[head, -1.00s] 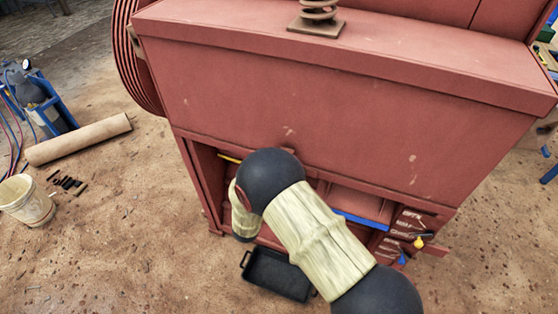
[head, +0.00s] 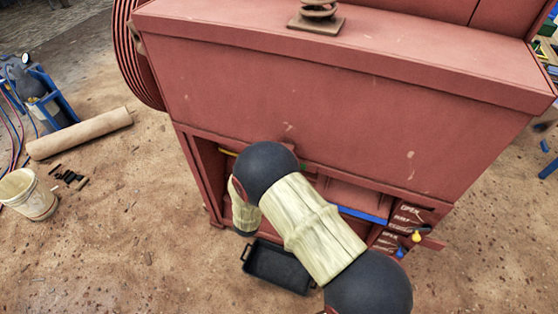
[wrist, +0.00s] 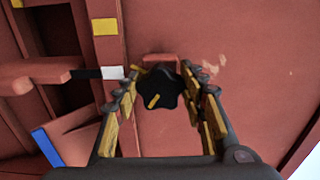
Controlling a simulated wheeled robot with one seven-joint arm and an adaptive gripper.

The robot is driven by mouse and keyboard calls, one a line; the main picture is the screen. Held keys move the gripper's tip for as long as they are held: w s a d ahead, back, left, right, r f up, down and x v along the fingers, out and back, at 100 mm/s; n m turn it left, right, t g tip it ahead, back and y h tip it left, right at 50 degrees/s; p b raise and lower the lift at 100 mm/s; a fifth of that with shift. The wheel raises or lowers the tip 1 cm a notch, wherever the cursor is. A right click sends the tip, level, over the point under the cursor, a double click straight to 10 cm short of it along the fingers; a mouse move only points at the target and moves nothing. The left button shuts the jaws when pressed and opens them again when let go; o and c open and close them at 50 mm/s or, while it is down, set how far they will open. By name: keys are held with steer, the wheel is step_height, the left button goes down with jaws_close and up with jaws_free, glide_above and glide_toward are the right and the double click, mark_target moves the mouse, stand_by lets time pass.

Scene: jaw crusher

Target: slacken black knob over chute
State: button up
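The black knob (wrist: 160,88), lobed and with a yellow mark on its face, sits against the red crusher wall (wrist: 230,40) in the wrist view. My gripper (wrist: 160,76) is around it, one finger on each side. The fingers look open. Slim gaps seem to show beside the knob, but contact at the tips is hard to judge. In the head view my arm hides the knob and gripper. The opening with a sloped red chute plate and blue edge (head: 362,215) lies low in the crusher's front; a blue edge also shows in the wrist view (wrist: 46,147).
Lever plates with white lettering (head: 408,218) and a yellow-tipped handle (head: 417,237) are at the lower right. A black tray (head: 278,266) lies on the ground below. Open ground surrounds the front.

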steer(key=o, duration=0.5)
steer(key=shift+s+a, duration=0.1)
steer(key=v, duration=1.1)
steer(key=shift+s+a, duration=0.1)
steer(key=shift+s, duration=0.25)
